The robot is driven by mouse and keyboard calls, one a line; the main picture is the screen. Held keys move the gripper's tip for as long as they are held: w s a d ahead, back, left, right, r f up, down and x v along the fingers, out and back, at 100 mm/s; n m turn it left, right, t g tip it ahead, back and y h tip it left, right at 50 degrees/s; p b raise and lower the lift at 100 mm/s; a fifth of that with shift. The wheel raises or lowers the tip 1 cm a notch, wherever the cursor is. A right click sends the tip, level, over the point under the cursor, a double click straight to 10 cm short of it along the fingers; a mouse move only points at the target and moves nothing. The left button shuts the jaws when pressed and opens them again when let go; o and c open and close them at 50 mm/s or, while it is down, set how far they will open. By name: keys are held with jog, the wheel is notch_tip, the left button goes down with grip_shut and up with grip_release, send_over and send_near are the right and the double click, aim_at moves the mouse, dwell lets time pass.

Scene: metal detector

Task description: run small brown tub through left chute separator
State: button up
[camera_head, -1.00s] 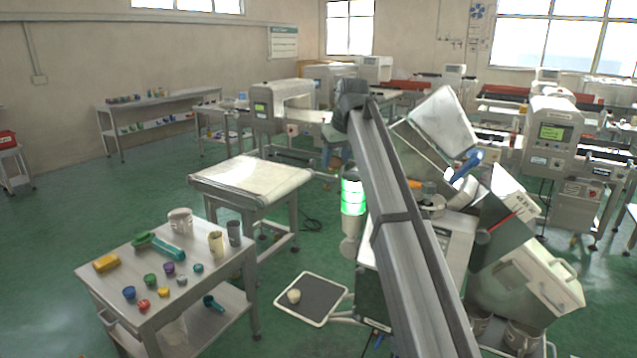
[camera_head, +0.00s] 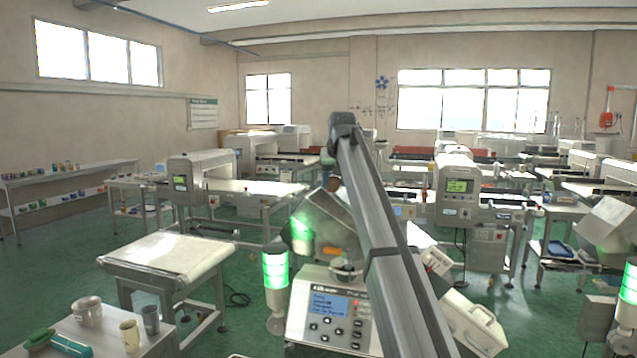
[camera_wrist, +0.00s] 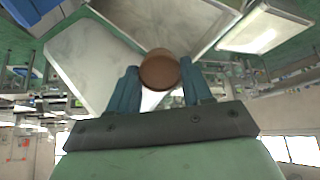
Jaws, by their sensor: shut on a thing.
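The small brown tub (camera_wrist: 160,70) sits between the blue-green fingers of my gripper (camera_wrist: 158,85) in the wrist view, held with its round face showing. The gripper is shut on it. In the wrist view, grey metal panels (camera_wrist: 92,62) lie behind and beside the tub; I cannot tell whether it touches them. In the head view, the left chute separator (camera_head: 312,322) stands in the centre, with a lit blue screen and a tilted metal chute (camera_head: 326,218) above. My arm hides part of it, and the tub cannot be made out clearly there.
A lit green beacon (camera_head: 275,270) stands at the separator's left. A white-topped table (camera_head: 165,255) and a table with cups (camera_head: 128,335) are at the left. Another machine (camera_head: 606,236) with a green beacon (camera_head: 628,285) is at the right. A pale bin (camera_head: 475,322) stands right of my arm.

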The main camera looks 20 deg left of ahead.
aim_at(336, 186)
jog(key=shift+w+d+f, duration=0.2)
jog(key=shift+w, duration=0.05)
jog(key=shift+f, duration=1.85)
jog(key=o, duration=1.1)
jog(key=v, duration=1.4)
